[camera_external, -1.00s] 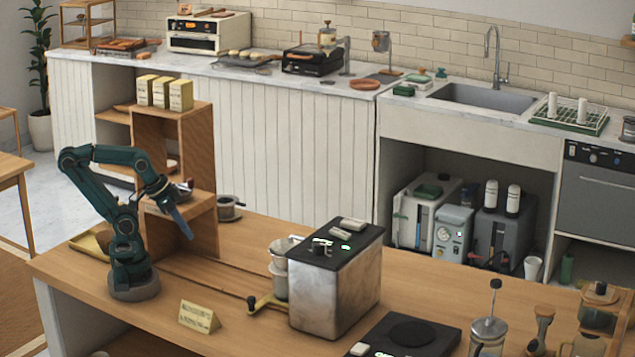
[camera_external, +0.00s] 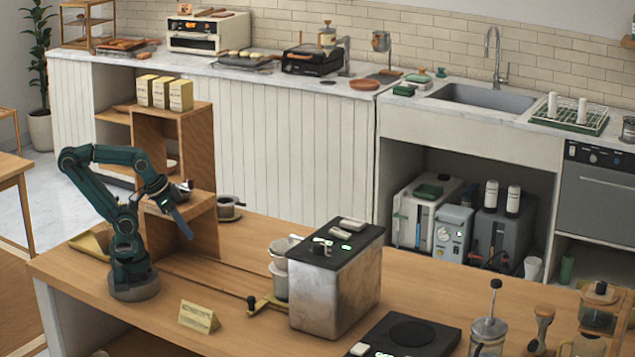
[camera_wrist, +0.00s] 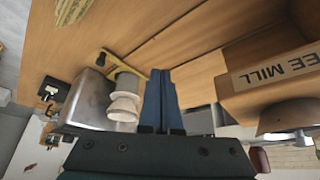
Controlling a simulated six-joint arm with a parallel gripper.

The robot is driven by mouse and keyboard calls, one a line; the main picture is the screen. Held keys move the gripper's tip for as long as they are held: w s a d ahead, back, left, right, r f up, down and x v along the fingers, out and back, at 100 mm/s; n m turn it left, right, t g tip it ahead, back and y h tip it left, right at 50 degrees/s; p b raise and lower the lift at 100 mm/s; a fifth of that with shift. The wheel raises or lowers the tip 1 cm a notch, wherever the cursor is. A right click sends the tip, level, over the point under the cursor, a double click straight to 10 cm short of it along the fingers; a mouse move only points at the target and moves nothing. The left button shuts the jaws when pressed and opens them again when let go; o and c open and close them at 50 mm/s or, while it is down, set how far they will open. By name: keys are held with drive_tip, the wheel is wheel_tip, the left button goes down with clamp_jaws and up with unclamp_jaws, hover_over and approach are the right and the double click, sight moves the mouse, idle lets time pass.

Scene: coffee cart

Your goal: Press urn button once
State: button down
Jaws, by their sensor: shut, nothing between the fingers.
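The urn (camera_external: 335,280) is a boxy steel unit with a dark top, standing on the wooden counter right of my arm. On its top are a pale block (camera_external: 352,225), a dark knob-like part (camera_external: 322,246) and small lit marks (camera_external: 346,247); I cannot tell which is the button. My gripper (camera_external: 187,231) is shut and empty, its blue fingers pointing down above the counter, well left of the urn and apart from it. In the wrist view the shut fingers (camera_wrist: 160,90) are at centre, and the urn's steel side (camera_wrist: 86,100) is to their left.
White stacked cups (camera_external: 279,270) stand against the urn's left side, with a brass lever (camera_external: 262,303) below. A wooden shelf (camera_external: 205,185) stands behind my gripper. A small sign (camera_external: 198,317) is at the front. The counter between my arm and the cups is mostly clear.

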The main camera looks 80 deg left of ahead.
idle(0.4)
drive_tip(key=w+d+r+m+t+h, duration=0.2)
drive_tip(key=w+d+r+m+h, duration=0.8)
drive_tip(key=w+r, duration=0.45)
drive_tip(key=w+a+r+m+t+h, duration=0.15)
drive_tip(key=w+r, duration=0.25)
drive_tip(key=w, duration=0.6)
drive_tip(key=w+a+f+n+t, duration=0.1)
drive_tip(key=w+a+f+n, duration=0.1)
drive_tip(key=w+f, duration=0.3)
drive_tip(key=shift+w+a+f+t+y, duration=0.4)
drive_tip(key=shift+w+a, duration=0.3)
drive_tip(key=shift+w, duration=0.1)
drive_tip(key=shift+n, duration=0.25)
